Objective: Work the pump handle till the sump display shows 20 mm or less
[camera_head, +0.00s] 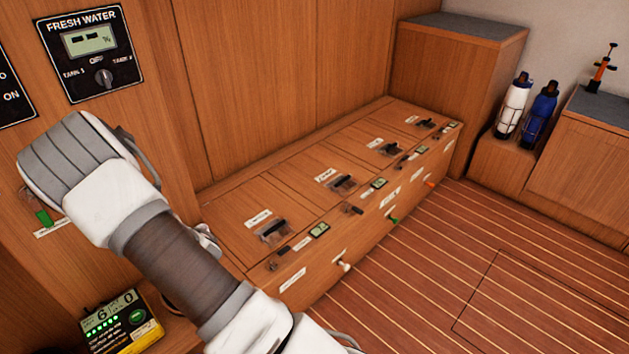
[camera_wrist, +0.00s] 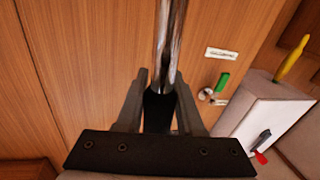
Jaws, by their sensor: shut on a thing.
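In the wrist view my gripper (camera_wrist: 160,95) is shut on the black grip of the pump handle (camera_wrist: 170,40), a shiny metal rod that runs up out of the picture. The handle's other end is out of view. In the head view my arm crosses the left side and hides the handle and fingers. No display in view is clearly marked as the sump's. Small green displays, such as this one (camera_head: 320,230), sit along the low locker bench, too small to read.
A fresh water panel (camera_head: 90,52) shows dashes. A yellow-black device (camera_head: 123,322) reads what looks like 6 and 0. The locker bench (camera_head: 300,180) has several latches. A green lever shows in the wrist view (camera_wrist: 223,82). White (camera_head: 513,105) and blue (camera_head: 540,115) bottles stand right. The striped floor is clear.

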